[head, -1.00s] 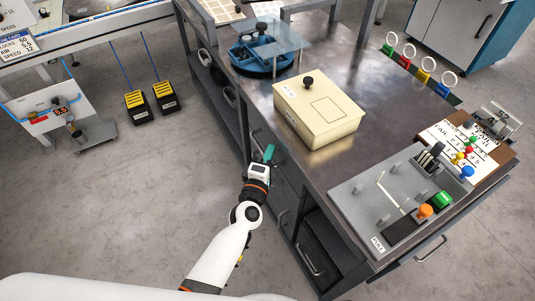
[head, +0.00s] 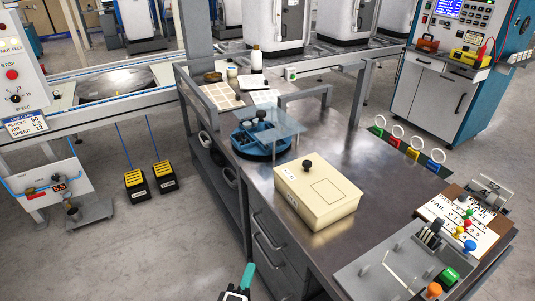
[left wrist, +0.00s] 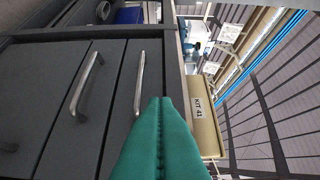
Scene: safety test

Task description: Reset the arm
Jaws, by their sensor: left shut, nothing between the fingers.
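My left gripper (head: 247,278) shows at the bottom edge of the head view, with its teal fingers pointing up. It is in front of the workbench's drawer side, touching nothing that I can see. In the left wrist view its teal fingers (left wrist: 161,130) are pressed together with nothing between them. Behind them are the grey drawer fronts (left wrist: 100,60) with metal handles. The rest of my left arm is below the head view. My right gripper is not in view.
The metal workbench (head: 360,175) carries a cream box (head: 318,195) with a black knob, a blue round fixture (head: 262,138) and a grey switch panel (head: 385,270). Two black-and-yellow pedals (head: 150,183) stand on the floor at left. Open floor lies left of the bench.

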